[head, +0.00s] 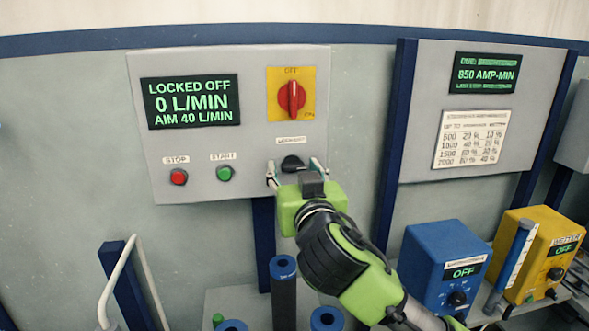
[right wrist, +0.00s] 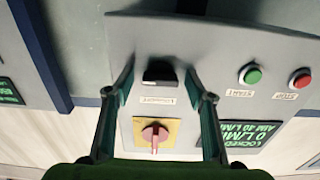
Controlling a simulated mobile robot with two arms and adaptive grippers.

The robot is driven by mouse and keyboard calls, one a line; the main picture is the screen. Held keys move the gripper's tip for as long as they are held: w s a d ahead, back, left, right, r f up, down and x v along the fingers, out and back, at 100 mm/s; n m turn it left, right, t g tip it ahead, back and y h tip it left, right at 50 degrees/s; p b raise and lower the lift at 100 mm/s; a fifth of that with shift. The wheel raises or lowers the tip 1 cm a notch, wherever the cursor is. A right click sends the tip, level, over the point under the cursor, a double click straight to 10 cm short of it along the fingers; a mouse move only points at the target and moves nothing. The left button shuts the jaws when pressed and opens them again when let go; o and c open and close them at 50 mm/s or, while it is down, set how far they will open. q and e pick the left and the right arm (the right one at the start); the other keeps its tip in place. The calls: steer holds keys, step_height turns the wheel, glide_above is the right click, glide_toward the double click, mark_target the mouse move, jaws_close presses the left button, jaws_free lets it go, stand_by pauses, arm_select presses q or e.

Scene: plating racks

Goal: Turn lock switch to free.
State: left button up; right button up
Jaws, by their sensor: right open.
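The grey control panel (head: 212,135) has a display (head: 190,101) reading LOCKED OFF, 0 L/MIN, AIM 40 L/MIN. A small black knob (head: 292,163) sits low on the panel under a white label that I cannot read clearly. It is probably the lock switch. My right gripper (head: 295,172) is open in front of it, one finger on each side. In the right wrist view the black knob (right wrist: 160,72) lies between the fingertips of the right gripper (right wrist: 158,76). I cannot tell whether they touch it. My left gripper is not in view.
A red rotary switch (head: 291,97) on a yellow OFF/ON plate is just above the black knob. A red stop button (head: 178,177) and green start button (head: 224,173) are to its left. A blue box (head: 436,262) and a yellow box (head: 536,250), both showing OFF, stand lower right.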

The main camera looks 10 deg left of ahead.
steer(key=shift+c, duration=0.4)
steer(key=c, duration=1)
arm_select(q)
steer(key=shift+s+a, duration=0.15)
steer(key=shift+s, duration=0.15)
